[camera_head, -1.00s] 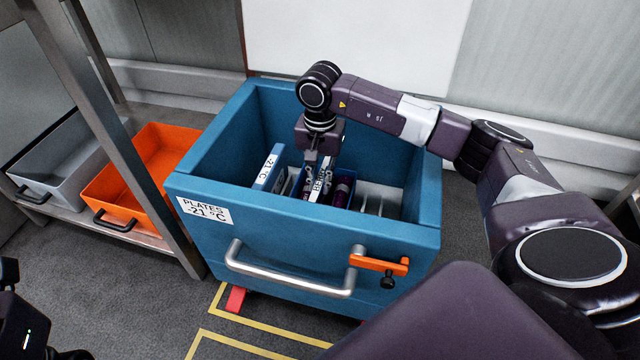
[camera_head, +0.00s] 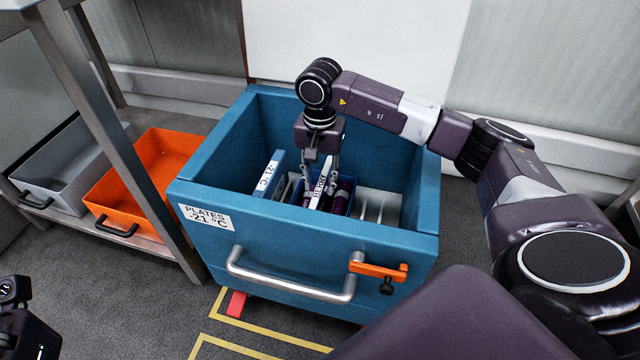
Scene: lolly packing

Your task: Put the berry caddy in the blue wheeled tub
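The blue wheeled tub (camera_head: 300,238) stands on the floor in the middle, with a "PLATES -21 °C" label and a silver handle on its front. The berry caddy (camera_head: 321,186) is down inside it, a blue box with a white upright panel reading "BERRY" and dark purple items. My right gripper (camera_head: 320,172) reaches down into the tub over the caddy. Its fingers are spread apart, one to each side of the white panel. The caddy's base is hidden by the tub's front wall. My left gripper (camera_head: 18,312) shows only partly at the lower left edge.
Another blue piece with a "-21 °C" label (camera_head: 267,176) is left of the caddy in the tub, and a pale slotted rack (camera_head: 378,207) is to the right. An orange bin (camera_head: 160,160) and a grey bin (camera_head: 65,165) sit on the shelf at left.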

